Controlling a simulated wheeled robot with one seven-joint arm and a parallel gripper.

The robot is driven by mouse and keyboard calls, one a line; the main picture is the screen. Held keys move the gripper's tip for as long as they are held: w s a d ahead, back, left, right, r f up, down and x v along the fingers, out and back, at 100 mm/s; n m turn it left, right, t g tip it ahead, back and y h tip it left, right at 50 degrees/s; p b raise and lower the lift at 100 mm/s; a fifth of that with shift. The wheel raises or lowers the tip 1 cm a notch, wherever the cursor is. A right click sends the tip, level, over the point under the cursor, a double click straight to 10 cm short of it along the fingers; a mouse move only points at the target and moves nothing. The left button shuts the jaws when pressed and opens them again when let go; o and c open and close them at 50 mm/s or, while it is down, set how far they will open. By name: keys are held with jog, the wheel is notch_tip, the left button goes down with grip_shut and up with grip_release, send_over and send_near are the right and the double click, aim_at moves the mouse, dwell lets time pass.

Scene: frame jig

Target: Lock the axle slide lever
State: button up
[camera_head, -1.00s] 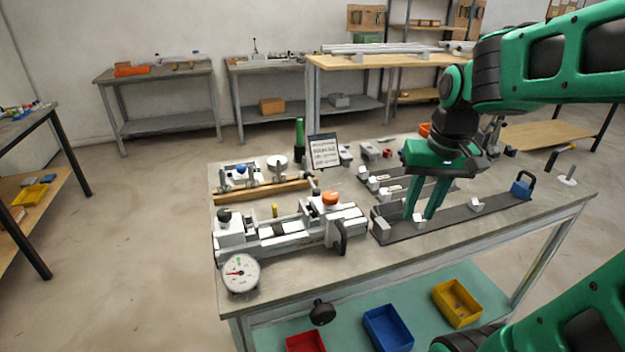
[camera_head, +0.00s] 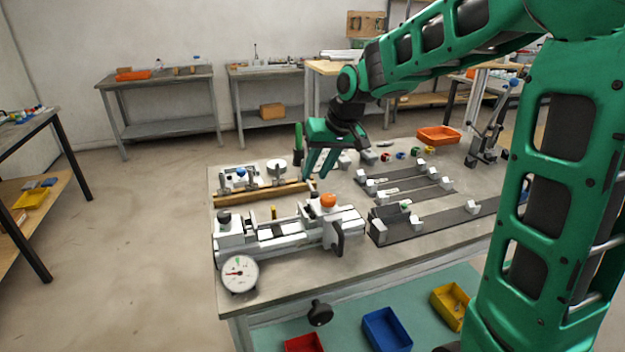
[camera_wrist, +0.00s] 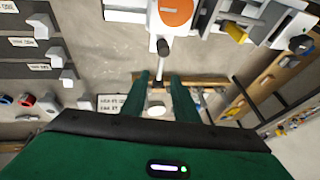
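The axle slide unit (camera_head: 290,233) lies at the front left of the bench, with an orange round knob (camera_head: 328,201) on its right-hand block. In the wrist view the orange knob (camera_wrist: 176,11) is at the top edge. A thin lever (camera_wrist: 160,64) with a dark joint runs from beneath it towards my fingers. My gripper (camera_head: 317,184) is just beyond the orange knob, pointing down. In the wrist view my gripper (camera_wrist: 159,78) has its fingers apart, one to each side of the lever's far end. I cannot tell whether they touch it. In the head view the fingers largely hide the lever.
A dial gauge (camera_head: 236,273) hangs at the unit's front. A wooden-edged fixture (camera_head: 262,194) stands behind it. Long dark rails with white blocks (camera_head: 440,221) lie to the right. A sign (camera_wrist: 110,103) stands close to the fingers. An orange tray (camera_head: 438,134) is at the back.

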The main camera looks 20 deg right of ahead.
aim_at(310, 183)
jog(key=shift+x, duration=1.9)
jog(key=shift+c, duration=0.3)
grip_shut()
